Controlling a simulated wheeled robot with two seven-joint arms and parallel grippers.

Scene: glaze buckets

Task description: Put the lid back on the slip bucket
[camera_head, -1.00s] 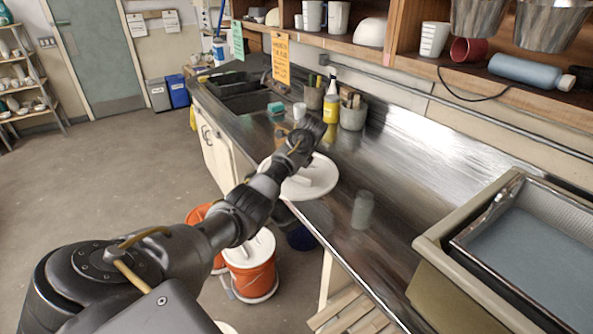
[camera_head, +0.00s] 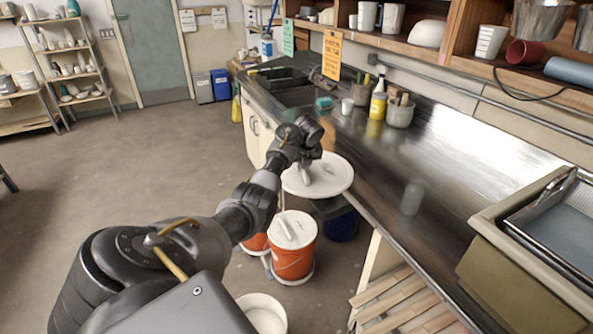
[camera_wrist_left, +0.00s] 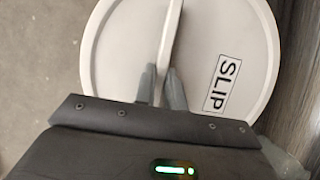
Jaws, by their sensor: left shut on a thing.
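My left gripper (camera_head: 308,163) is shut on the upright handle of a round white lid (camera_head: 335,178). In the left wrist view the fingertips (camera_wrist_left: 166,85) pinch that handle, and the lid (camera_wrist_left: 110,50) bears a "SLIP" label (camera_wrist_left: 226,82). In the head view the lid is held roughly level beside and partly across the counter's front edge. A pale round bucket (camera_head: 262,314) shows at the bottom, partly hidden by my arm; it looks open, with pale contents. No label shows on it. My right gripper is out of view.
An orange bucket with a white lid (camera_head: 294,258) stands on the floor, with another orange one partly behind my arm. A dark blue bucket (camera_head: 341,226) is beneath the held lid. The metal counter (camera_head: 450,160) runs along the right; a slatted rack (camera_head: 400,305) is below.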

